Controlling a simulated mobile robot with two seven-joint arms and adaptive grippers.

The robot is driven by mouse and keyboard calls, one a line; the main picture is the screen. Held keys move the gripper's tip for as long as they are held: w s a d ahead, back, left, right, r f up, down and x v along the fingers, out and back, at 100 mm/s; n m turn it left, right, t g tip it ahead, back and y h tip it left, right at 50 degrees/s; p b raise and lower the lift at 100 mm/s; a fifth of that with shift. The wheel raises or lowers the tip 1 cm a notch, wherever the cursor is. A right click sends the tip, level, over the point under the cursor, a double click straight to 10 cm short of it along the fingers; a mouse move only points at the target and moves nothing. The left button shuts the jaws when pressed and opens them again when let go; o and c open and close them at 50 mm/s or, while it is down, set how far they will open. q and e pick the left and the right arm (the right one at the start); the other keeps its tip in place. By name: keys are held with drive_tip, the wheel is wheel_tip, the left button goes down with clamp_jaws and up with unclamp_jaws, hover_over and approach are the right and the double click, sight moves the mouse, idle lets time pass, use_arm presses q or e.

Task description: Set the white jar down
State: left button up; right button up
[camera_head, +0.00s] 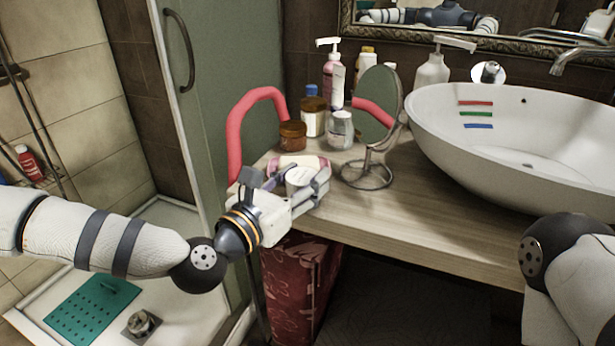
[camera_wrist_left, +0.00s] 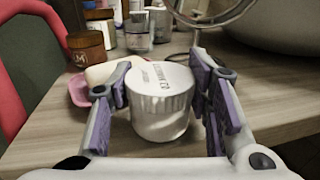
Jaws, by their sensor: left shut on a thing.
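The white jar (camera_head: 300,177) is a short, ribbed cylinder with dark print on its lid. It is upright between the purple-padded fingers of my left gripper (camera_head: 293,180), over the left end of the wooden counter (camera_head: 425,205). In the left wrist view the jar (camera_wrist_left: 160,105) fills the gap between the fingers of my left gripper (camera_wrist_left: 165,80), which is shut on it. I cannot tell whether its base touches the counter. My right arm shows at the lower right of the head view, but its gripper is out of view.
A pink soap dish (camera_wrist_left: 80,92) with a pale soap lies just behind the jar. Behind it stand a brown jar (camera_head: 293,134), several bottles and a round mirror (camera_head: 378,105). A white basin (camera_head: 520,135) is at right. The counter's front middle is clear.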

use_arm(q)
drive_tip(key=shift+w, duration=0.2)
drive_tip(key=o, duration=0.7)
drive_tip(key=shift+f, duration=0.2)
drive_tip(key=o, duration=0.5)
drive_tip(key=shift+r, duration=0.15)
